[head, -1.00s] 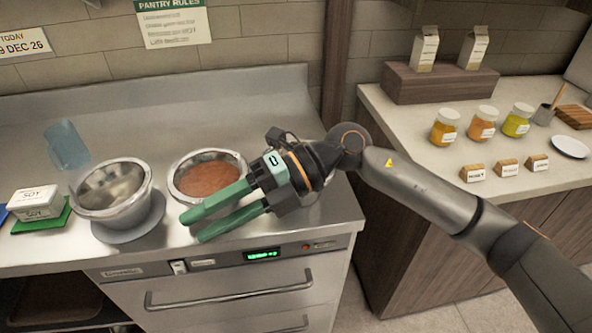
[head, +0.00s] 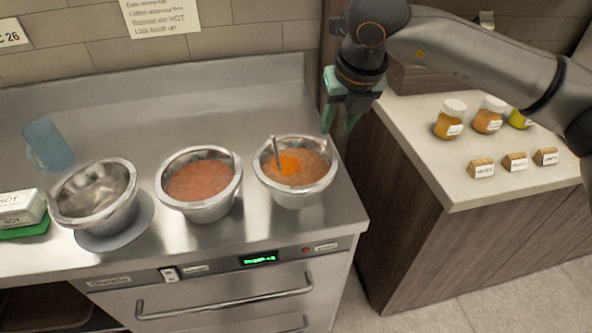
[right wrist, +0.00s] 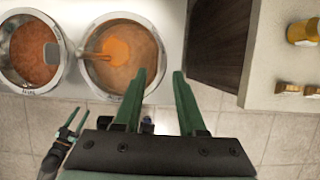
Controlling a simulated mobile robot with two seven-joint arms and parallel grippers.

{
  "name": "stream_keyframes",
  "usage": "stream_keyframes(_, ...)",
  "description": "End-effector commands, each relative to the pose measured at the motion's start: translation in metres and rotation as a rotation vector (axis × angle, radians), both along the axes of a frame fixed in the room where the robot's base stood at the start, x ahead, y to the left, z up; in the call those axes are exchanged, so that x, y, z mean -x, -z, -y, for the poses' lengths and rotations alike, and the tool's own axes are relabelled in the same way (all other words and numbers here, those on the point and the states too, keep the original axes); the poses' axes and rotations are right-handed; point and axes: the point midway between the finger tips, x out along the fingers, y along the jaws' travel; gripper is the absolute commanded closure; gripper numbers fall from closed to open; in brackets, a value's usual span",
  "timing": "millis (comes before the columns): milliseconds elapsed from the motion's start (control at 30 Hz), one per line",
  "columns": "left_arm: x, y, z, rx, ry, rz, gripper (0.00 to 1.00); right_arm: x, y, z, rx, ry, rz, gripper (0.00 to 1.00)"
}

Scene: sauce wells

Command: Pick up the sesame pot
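No label reading sesame is legible, so I cannot tell which vessel is the sesame pot. Three steel pots stand in a row on the steel counter. The left pot (head: 97,192) looks empty and tilted. The middle pot (head: 200,182) holds reddish-brown sauce. My right gripper (head: 339,128) is open and empty, above the counter's right edge, behind and right of that pot. My left gripper (right wrist: 77,120) shows small in the right wrist view, open.
A blue jug (head: 48,143) and a white soy box (head: 20,208) stand at the left. Jars (head: 450,119) and small label cards (head: 480,168) stand on the pale side counter (head: 440,180). A floor gap separates the counters at the front.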

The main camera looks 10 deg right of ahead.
Motion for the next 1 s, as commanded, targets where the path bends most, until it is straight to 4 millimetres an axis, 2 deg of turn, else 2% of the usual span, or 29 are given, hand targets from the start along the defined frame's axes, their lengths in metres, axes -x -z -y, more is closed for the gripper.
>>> stream_keyframes(100,0.000,-0.003,0.000,0.000,0.000,0.000,0.50,-0.006,0.015,-0.001,-0.001,0.000,-0.002,0.60)
stream_keyframes(333,0.000,-0.007,0.000,0.000,0.000,-0.001,0.50,-0.013,0.031,-0.001,-0.001,-0.002,-0.003,0.60)
stream_keyframes(600,0.000,-0.016,0.000,0.000,0.000,-0.001,0.50,-0.028,0.066,-0.001,-0.003,-0.002,-0.002,0.60)
stream_keyframes(867,0.000,-0.015,0.000,0.000,0.000,-0.001,0.50,-0.029,0.071,-0.001,-0.003,-0.003,0.000,0.60)
stream_keyframes(1000,0.000,-0.015,0.000,0.000,0.000,-0.001,0.50,-0.029,0.071,-0.001,-0.003,-0.003,-0.001,0.72)
